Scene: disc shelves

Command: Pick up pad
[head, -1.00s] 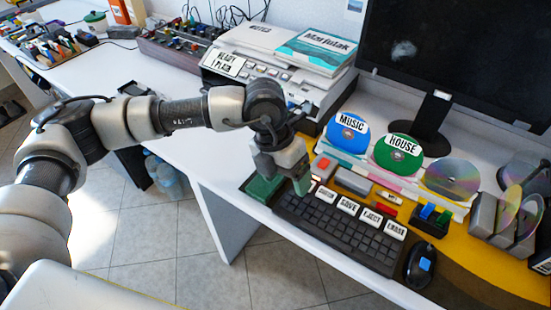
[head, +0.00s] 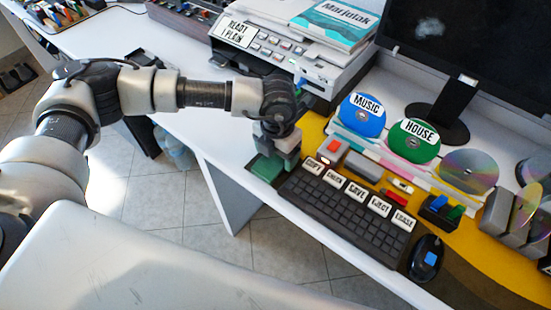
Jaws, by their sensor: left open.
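A green pad (head: 265,168) lies at the front edge of the white desk, just left of the keyboard. My left gripper (head: 281,162) is open and points down at the pad, low over its right side. The gripper hides part of the pad, and I cannot tell whether the fingers touch it. My right gripper is not in view.
The keyboard (head: 345,215) with labelled keys and a mouse (head: 426,258) lie to the right. A grey block with a red button (head: 333,147) is close by. Behind are a printer (head: 270,48), blue (head: 361,117) and green (head: 412,142) discs, and a monitor (head: 470,45).

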